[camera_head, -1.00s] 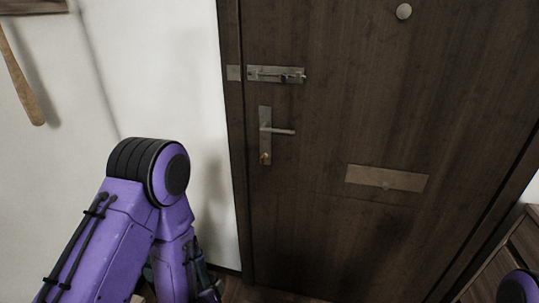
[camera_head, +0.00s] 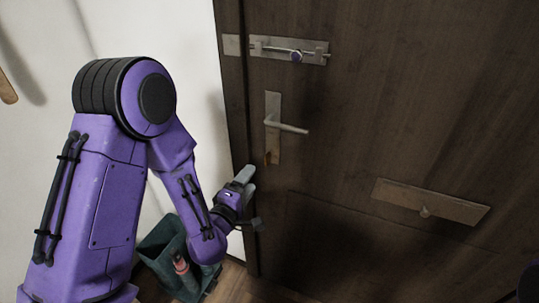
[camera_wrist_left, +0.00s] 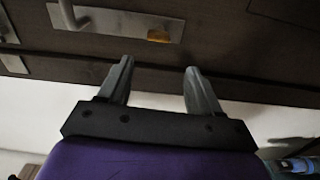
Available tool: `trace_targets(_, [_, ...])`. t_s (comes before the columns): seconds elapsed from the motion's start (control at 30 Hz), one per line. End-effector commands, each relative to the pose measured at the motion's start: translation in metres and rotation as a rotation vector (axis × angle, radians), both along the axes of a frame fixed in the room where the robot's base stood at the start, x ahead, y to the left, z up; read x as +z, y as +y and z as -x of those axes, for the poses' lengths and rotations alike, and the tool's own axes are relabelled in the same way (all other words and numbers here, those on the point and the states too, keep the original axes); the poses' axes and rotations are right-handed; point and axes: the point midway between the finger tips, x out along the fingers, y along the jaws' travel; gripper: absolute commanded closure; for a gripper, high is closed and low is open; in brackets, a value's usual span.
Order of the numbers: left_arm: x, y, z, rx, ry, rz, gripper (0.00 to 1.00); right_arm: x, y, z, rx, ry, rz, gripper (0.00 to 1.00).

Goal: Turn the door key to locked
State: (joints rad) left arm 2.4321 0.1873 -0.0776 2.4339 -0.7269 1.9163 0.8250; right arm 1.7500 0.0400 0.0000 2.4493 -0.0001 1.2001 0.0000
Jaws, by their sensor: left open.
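The brass-coloured door key (camera_head: 267,158) sits at the lower end of the metal lock plate (camera_head: 273,108) on the dark wooden door. The door handle (camera_head: 290,127) sticks out to the right above it. In the left wrist view the key (camera_wrist_left: 159,36) shows on the plate (camera_wrist_left: 120,23), beyond the fingertips. My left gripper (camera_head: 252,199) is open and empty, below and slightly left of the key, apart from it. Its two spread fingers (camera_wrist_left: 159,66) show in the left wrist view. I cannot tell the key's exact turn angle. My right gripper is not in view.
A sliding bolt (camera_head: 290,50) is mounted above the handle. A metal letter plate (camera_head: 430,202) is on the door to the right. A dark teal bin (camera_head: 158,243) holding a reddish object stands on the floor beneath my left arm. A white wall (camera_head: 190,60) lies left of the door.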

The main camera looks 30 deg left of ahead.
Motion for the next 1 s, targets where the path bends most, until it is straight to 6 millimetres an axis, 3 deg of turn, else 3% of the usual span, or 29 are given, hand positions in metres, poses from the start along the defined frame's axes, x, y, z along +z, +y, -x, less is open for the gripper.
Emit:
trace_targets(0.17, [0.002,-0.01,-0.013,-0.018,-0.009,0.039,0.36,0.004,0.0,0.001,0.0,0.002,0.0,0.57])
trace_targets(0.6, [0.002,-0.004,-0.098,-0.016,-0.006,0.036,0.36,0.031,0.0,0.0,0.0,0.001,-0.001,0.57])
trace_targets(0.73, [0.001,-0.003,-0.109,-0.015,-0.006,0.036,0.36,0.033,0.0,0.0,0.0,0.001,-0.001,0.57])
trace_targets(1.0, [0.0,-0.003,-0.111,-0.015,-0.006,0.036,0.39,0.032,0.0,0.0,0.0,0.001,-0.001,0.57])
